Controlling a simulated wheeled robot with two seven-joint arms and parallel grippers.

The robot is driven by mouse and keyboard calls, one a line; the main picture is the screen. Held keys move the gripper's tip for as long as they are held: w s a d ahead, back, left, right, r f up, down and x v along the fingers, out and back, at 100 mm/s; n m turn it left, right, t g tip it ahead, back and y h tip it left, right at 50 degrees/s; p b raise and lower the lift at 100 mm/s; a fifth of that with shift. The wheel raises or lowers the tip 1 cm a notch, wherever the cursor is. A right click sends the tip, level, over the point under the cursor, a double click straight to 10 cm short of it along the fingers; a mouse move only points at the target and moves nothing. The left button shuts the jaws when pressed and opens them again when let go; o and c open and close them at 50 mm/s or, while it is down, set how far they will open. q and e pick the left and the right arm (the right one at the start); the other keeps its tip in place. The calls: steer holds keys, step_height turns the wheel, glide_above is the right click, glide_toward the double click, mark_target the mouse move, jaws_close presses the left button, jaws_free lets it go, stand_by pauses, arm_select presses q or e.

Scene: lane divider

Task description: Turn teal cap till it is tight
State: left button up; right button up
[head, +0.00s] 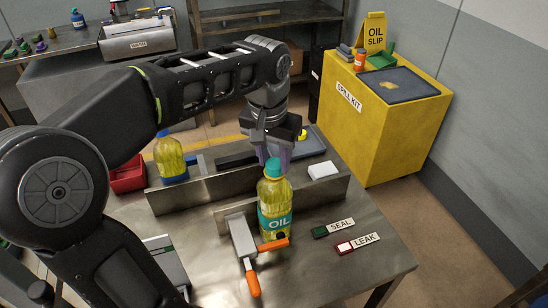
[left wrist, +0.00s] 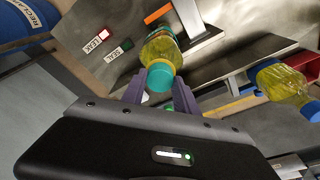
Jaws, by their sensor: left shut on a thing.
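The oil bottle (head: 275,218), clear with yellow oil and a teal label, stands upright on the metal table in front of the low metal divider. Its teal cap (head: 273,164) is on its neck. My left gripper (head: 276,153) comes down over the cap from above. In the left wrist view the purple-grey fingers of my left gripper (left wrist: 159,92) lie on either side of the teal cap (left wrist: 160,77), shut on it. The bottle (left wrist: 160,47) extends beyond the cap there. How tight the cap sits cannot be seen. My right gripper is not in view.
A metal bracket with an orange-handled clamp (head: 252,283) stands beside the bottle. SEAL (head: 340,226) and LEAK (head: 365,239) labels lie right. A yellow spill-kit cabinet (head: 385,130) stands beyond.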

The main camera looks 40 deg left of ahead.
arm_select(q)
jaws_close()
steer(key=shift+m, duration=0.3)
steer(key=o, duration=1.1)
jaws_free()
steer(key=shift+o, duration=0.2)
